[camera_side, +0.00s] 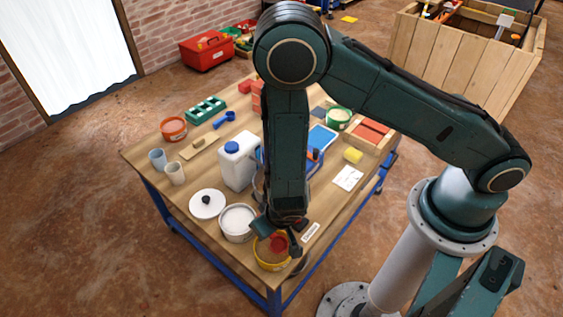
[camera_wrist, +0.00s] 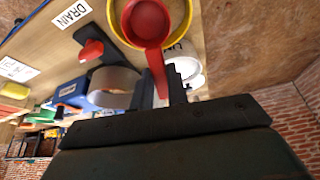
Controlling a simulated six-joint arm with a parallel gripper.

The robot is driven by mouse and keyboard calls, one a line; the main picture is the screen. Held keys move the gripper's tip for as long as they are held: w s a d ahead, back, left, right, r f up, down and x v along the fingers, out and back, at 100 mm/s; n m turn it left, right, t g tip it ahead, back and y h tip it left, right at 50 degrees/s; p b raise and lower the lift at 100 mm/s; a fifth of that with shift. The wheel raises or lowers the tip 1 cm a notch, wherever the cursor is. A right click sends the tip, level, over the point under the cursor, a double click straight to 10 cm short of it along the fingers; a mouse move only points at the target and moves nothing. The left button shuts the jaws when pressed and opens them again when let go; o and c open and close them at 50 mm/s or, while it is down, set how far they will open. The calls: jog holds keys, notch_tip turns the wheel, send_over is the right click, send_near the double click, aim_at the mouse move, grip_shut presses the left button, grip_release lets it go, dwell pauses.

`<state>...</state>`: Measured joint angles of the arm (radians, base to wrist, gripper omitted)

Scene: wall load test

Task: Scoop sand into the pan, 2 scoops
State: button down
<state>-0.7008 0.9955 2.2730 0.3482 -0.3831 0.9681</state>
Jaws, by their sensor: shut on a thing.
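My gripper (camera_wrist: 162,98) points down at the near corner of the table and is shut on the handle of a red scoop (camera_wrist: 147,22). In the side view the red scoop (camera_side: 279,243) is over or in a yellow-rimmed tub (camera_side: 257,262) of brown sand. I cannot tell whether its bowl touches the sand, and I see no load in it. The wrist view also shows the tub's yellow rim (camera_wrist: 188,14) around the scoop. A grey metal round vessel (camera_wrist: 113,87), possibly the pan, shows beside my fingers; in the side view my arm mostly hides that area.
A white tub (camera_side: 238,222) stands close to the left of the sand tub, with a white lid (camera_side: 207,204) beyond it. A white jug (camera_side: 238,160) with a blue cap stands behind. A DRAIN label (camera_side: 311,233) lies to the right. The table edge is close in front.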

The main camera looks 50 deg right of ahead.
jog(key=shift+s+f, duration=0.1)
jog(key=shift+f, duration=1.85)
jog(key=shift+r, duration=0.1)
jog(key=shift+r, duration=2.7)
jog(key=shift+w+d+f+g, duration=0.15)
jog(key=shift+w+d+g, duration=0.05)
jog(key=shift+w+g, duration=0.35)
jog(key=shift+g, duration=0.35)
jog(key=shift+w+r+g+y, duration=0.3)
jog(key=shift+w+r+g, duration=0.1)
jog(key=shift+g, duration=0.5)
jog(key=shift+r, duration=0.1)
